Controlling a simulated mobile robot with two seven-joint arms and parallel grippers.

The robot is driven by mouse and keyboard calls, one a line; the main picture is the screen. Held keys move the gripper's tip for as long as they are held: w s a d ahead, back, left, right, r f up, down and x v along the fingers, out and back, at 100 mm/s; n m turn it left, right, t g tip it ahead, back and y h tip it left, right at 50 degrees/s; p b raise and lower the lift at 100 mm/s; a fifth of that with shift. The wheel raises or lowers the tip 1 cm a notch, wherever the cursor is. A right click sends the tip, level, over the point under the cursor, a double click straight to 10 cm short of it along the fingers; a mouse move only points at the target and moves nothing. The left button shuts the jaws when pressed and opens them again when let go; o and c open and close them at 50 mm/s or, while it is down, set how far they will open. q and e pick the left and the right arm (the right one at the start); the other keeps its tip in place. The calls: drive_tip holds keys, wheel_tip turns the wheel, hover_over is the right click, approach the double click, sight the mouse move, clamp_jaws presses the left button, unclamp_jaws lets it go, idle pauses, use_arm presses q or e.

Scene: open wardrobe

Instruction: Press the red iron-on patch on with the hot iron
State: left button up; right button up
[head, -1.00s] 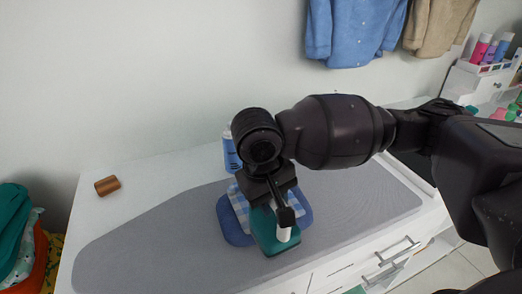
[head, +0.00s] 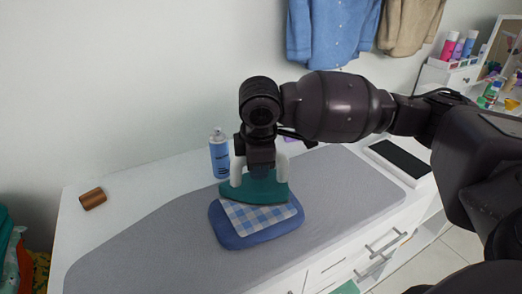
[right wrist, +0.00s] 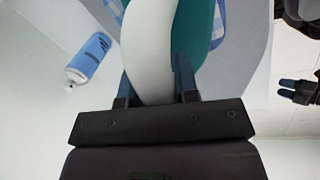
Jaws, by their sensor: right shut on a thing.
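The teal iron (head: 236,193) with a white handle (right wrist: 150,45) is held by my right gripper (head: 262,172), which is shut on the handle. The iron lies sideways over the back part of a blue-and-white checked cloth (head: 258,217). I cannot tell whether its sole touches the cloth. The cloth lies on a blue padded piece (head: 232,240) on the grey ironing surface (head: 140,250). No red patch shows in either view; anything under the cloth or iron is hidden. My left gripper (right wrist: 287,92) shows small at the right edge of the right wrist view.
A blue spray bottle (head: 219,158) stands behind the iron. A dark flat plate (head: 400,158) is at the right. Shirts (head: 330,30) hang above. The left of the grey surface is clear.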

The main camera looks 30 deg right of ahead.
drive_tip(key=n, duration=0.1)
drive_tip(key=w+d+r+n, duration=0.1)
drive_tip(key=w+d+n, duration=0.1)
drive_tip(key=n, duration=0.1)
drive_tip(key=shift+r+y, duration=0.25)
drive_tip(key=shift+y, duration=0.05)
drive_tip(key=shift+f+b, duration=1.25)
drive_tip(key=shift+f, duration=0.2)
wheel_tip(320, 180, down, 2)
drive_tip(key=shift+w+f+b, duration=0.1)
drive_tip(key=shift+f+b, duration=0.05)
drive_tip(key=shift+b, duration=0.9)
drive_tip(key=shift+f+b, duration=0.45)
drive_tip(key=shift+b, duration=0.05)
use_arm(q)
wheel_tip(320, 180, down, 4)
drive_tip(key=shift+d+f, duration=0.15)
drive_tip(key=shift+f, duration=0.05)
drive_tip(key=shift+w+r, duration=0.1)
drive_tip(key=shift+w, duration=0.05)
drive_tip(key=shift+w+d, duration=0.1)
drive_tip(key=shift+d, duration=0.1)
drive_tip(key=shift+a, duration=0.2)
use_arm(e)
drive_tip(key=shift+f, duration=0.4)
use_arm(q)
drive_tip(key=shift+d+r, duration=0.1)
drive_tip(key=shift+d, duration=0.05)
use_arm(e)
drive_tip(key=shift+f, duration=0.2)
